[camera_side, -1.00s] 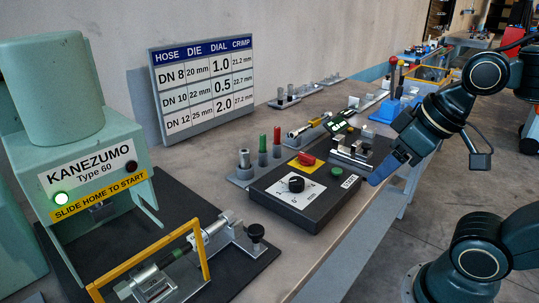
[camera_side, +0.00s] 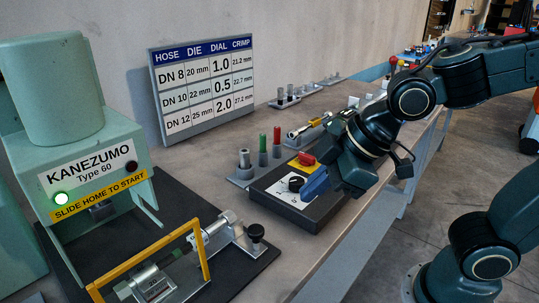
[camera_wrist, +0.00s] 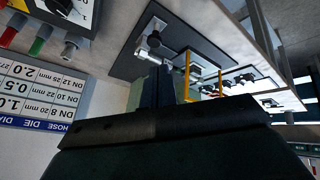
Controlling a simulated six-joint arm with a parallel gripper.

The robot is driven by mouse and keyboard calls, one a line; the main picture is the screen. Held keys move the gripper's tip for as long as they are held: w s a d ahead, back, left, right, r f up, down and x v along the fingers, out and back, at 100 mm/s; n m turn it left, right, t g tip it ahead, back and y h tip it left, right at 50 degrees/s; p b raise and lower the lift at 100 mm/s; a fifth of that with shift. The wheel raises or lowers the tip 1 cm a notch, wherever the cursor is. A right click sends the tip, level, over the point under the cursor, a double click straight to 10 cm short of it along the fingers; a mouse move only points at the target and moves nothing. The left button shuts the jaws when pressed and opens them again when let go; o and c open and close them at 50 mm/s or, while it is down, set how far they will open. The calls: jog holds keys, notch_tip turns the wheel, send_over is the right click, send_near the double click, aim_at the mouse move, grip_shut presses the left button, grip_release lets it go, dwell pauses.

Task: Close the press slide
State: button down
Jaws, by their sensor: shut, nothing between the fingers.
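The pale green press (camera_side: 90,150) stands at the left with a lit green lamp and a "SLIDE HOME TO START" label. Its silver slide (camera_side: 220,232) sits drawn out in front on a dark base plate (camera_side: 255,262). A yellow bar frame (camera_side: 150,255) stands upright over the slide, and a hose piece with a green band lies in it. A black knob (camera_side: 256,231) is at the slide's right end. My gripper (camera_side: 308,192), with blue fingers, is shut and empty above the control box, right of the slide and apart from it. In the wrist view its fingers (camera_wrist: 165,88) point toward the yellow frame (camera_wrist: 187,72).
The black control box (camera_side: 310,215) with a dial and red button lies under my gripper. Several coloured die posts (camera_side: 262,150) stand beside it. A hose chart (camera_side: 205,85) leans on the wall. Bench top between slide and control box is clear.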

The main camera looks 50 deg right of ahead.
jog(key=a+f+n+y, duration=0.2)
jog(key=a+n, duration=0.5)
jog(key=a, duration=0.5)
jog(key=shift+w+f, duration=0.2)
jog(key=shift+f, duration=0.55)
jog(key=shift+f, duration=0.1)
send_near(196, 277)
jog(key=shift+x, duration=2.25)
jog(key=shift+w, duration=0.1)
jog(key=w, duration=1.3)
jog(key=shift+w, duration=0.15)
